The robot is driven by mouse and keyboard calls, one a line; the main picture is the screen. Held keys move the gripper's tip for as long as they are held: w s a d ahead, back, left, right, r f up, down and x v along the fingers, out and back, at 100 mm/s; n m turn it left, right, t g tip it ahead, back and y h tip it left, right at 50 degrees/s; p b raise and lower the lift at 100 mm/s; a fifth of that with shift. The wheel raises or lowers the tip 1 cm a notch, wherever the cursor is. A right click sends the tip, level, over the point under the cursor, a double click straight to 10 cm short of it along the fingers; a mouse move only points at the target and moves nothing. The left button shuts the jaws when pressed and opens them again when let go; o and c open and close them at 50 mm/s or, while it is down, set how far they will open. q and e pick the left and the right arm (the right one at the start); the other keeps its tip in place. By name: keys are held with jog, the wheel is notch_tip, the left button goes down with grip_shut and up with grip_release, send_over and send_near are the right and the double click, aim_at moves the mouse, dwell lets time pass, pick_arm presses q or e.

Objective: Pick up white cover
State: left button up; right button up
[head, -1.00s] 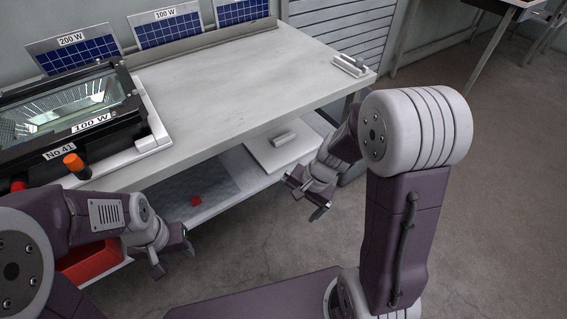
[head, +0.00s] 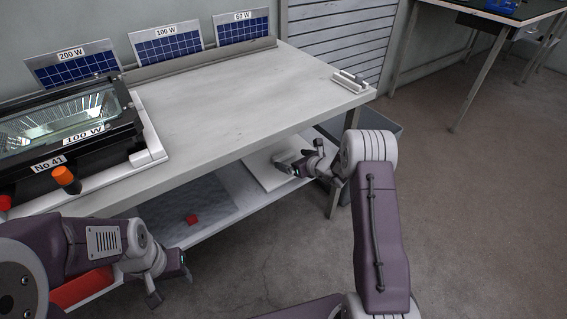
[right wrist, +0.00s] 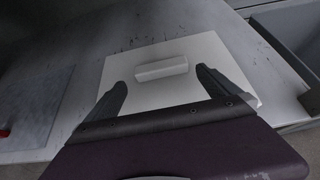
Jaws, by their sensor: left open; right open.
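The white cover (right wrist: 137,57) is a flat square plate with a raised bar handle (right wrist: 162,68) on top, lying on the lower shelf. In the head view the white cover (head: 262,172) is partly hidden by my right gripper (head: 296,164). In the right wrist view my right gripper (right wrist: 160,88) is open and empty, its fingers spread over the plate on both sides of the handle; I cannot tell whether they touch it. My left gripper (head: 172,284) is open and empty in front of the bench at lower left.
The bench top (head: 230,95) is above the shelf. A floodlight housing (head: 70,125) with an orange knob (head: 66,178) stands on its left. A small red piece (head: 191,219) lies on the shelf's grey mat. A grey bin (head: 385,125) stands right of the bench.

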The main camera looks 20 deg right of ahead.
aim_at(285, 155)
jog(key=b+x, duration=0.2)
jog(key=x, duration=0.3)
jog(key=shift+w+d, duration=0.1)
jog(key=shift+w, duration=0.3)
jog(key=shift+r, duration=0.15)
jog(key=c, duration=1.1)
jog(key=shift+r+p, duration=1.05)
jog(key=shift+r, duration=0.6)
jog(key=shift+s+r, duration=0.2)
jog(key=shift+s, duration=0.15)
jog(key=s+d+p, duration=0.1)
jog(key=s+d, duration=0.1)
jog(key=s, duration=0.3)
jog(key=s+d+p, duration=0.1)
jog(key=s+d, duration=0.1)
jog(key=s, duration=0.4)
jog(key=s+d+p, duration=0.2)
jog(key=s, duration=0.3)
jog(key=shift+s+f, duration=0.1)
jog(key=shift+s, duration=0.05)
